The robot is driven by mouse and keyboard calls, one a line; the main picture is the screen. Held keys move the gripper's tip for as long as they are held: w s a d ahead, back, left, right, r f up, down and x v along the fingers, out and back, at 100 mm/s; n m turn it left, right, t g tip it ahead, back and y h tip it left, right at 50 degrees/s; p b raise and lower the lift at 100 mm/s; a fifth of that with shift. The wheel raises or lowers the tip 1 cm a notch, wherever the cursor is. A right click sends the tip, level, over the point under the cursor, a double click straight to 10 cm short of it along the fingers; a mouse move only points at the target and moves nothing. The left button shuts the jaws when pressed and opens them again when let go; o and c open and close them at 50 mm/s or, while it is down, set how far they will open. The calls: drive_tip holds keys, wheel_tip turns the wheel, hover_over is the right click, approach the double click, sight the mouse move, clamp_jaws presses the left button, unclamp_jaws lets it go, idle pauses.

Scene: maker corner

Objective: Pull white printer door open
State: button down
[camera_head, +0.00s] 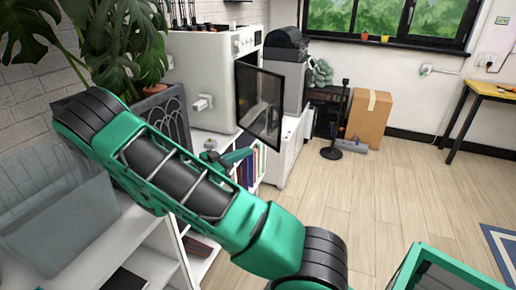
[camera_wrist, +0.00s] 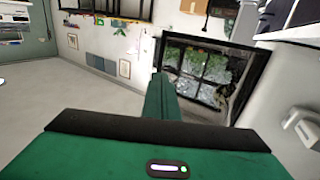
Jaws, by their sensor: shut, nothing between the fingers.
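The white printer (camera_head: 203,72) stands on a white shelf unit at the back, left of centre in the head view. Its dark see-through door (camera_head: 259,105) with a black frame stands swung out from the front, toward the right. My gripper (camera_head: 238,157), partly hidden behind my green arm, appears below the door. In the wrist view my gripper's green fingers (camera_wrist: 161,98) are together, with nothing seen between them. No contact with the door is visible. A black-framed pane (camera_wrist: 196,75) shows beyond the fingers; I cannot tell whether it is the door or the window.
A leafy plant in a dark planter (camera_head: 164,112) stands left of the printer. Books (camera_head: 246,168) fill the shelf below. A dark machine (camera_head: 287,50) stands behind the door. A cardboard box (camera_head: 369,116) and a black stand (camera_head: 334,140) are farther back.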

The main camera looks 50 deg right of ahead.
sight(279, 138)
drive_tip(key=d, duration=0.4)
drive_tip(key=s+d, duration=0.1)
drive_tip(key=d, duration=0.4)
drive_tip(key=s+d, duration=0.1)
drive_tip(key=d, duration=0.3)
drive_tip(key=shift+d, duration=0.2)
drive_tip(key=shift+w, duration=0.1)
